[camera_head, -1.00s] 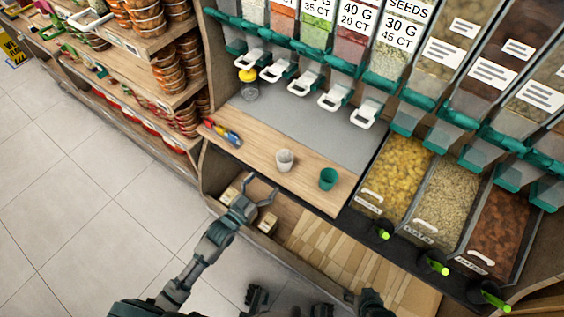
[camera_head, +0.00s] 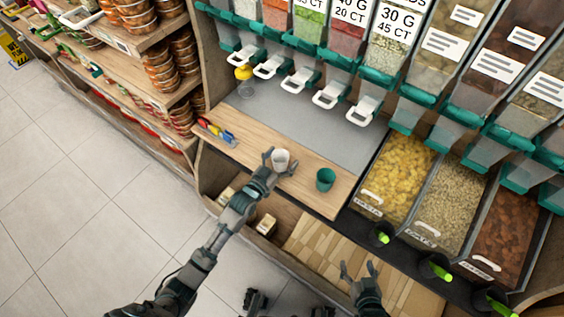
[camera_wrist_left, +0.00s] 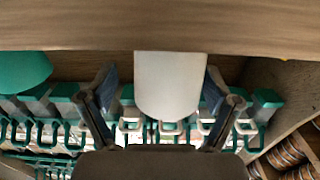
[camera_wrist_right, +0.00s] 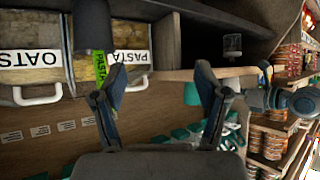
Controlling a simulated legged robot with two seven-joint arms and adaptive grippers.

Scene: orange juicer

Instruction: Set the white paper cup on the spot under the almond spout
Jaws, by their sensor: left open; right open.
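The white paper cup (camera_head: 280,160) stands upright on the wooden counter strip (camera_head: 233,147). My left gripper (camera_head: 279,163) is open with its fingers on either side of the cup. In the left wrist view the cup (camera_wrist_left: 170,85) is between the two open fingers, with gaps at both sides. My right gripper (camera_head: 357,270) is open and empty, low in front of the counter; it also shows open in the right wrist view (camera_wrist_right: 160,75). Several spouts with white handles (camera_head: 325,99) hang over the grey counter area (camera_head: 290,125). I cannot read which one is almond.
A green cup (camera_head: 325,180) stands to the right of the white cup. Colored tools (camera_head: 214,131) lie at the counter's left. A clear container with a yellow top (camera_head: 244,80) is at the back left. Bins (camera_head: 395,178) stand at right. The grey area is mostly clear.

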